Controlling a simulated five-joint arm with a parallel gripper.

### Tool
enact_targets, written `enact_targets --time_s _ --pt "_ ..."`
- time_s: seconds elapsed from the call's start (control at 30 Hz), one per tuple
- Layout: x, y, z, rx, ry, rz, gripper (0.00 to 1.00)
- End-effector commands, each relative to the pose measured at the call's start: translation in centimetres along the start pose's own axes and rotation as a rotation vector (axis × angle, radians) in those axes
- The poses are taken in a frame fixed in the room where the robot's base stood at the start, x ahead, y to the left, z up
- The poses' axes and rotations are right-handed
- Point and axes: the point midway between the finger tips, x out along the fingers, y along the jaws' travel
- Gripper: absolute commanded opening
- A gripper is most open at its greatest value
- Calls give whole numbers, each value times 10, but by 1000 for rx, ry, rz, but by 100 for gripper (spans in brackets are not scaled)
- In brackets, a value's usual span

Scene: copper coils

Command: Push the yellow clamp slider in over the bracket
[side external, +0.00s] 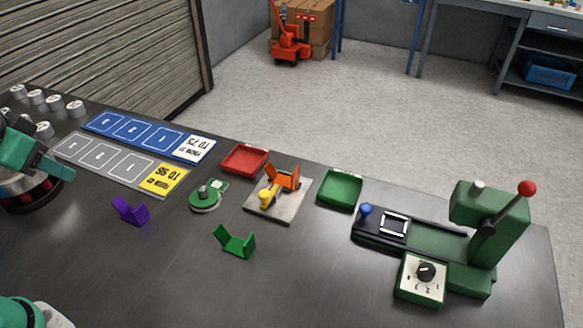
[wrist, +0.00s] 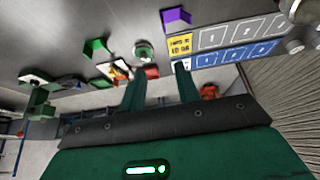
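The yellow clamp slider (side external: 265,194) sits on a pale square plate (side external: 289,207), beside and left of the orange bracket (side external: 285,177). In the side view a gap between slider and bracket is hard to make out. The orange bracket also shows small in the wrist view (wrist: 118,72); the slider is too small there to tell clearly. My gripper (wrist: 158,70) has its two teal fingers apart with nothing between them. In the side view my gripper is at the far left edge, partly cut off, well away from the clamp.
A red tray (side external: 245,160) and a green tray (side external: 340,189) flank the plate at the back. A green round fixture (side external: 205,197), a green bracket (side external: 234,242) and a purple bracket (side external: 129,210) stand nearby. A green lever press (side external: 490,230) is at right.

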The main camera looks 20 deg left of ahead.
Motion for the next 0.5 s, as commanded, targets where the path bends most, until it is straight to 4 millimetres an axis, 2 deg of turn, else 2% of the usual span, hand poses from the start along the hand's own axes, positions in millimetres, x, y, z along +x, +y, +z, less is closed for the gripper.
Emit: enact_targets --time_s 0.27,0.33,0.5 --pt "0 0 0 0 0 0 32" --pt "0 0 0 0 0 0 46" --pt "0 2 -5 6 -7 4 46"
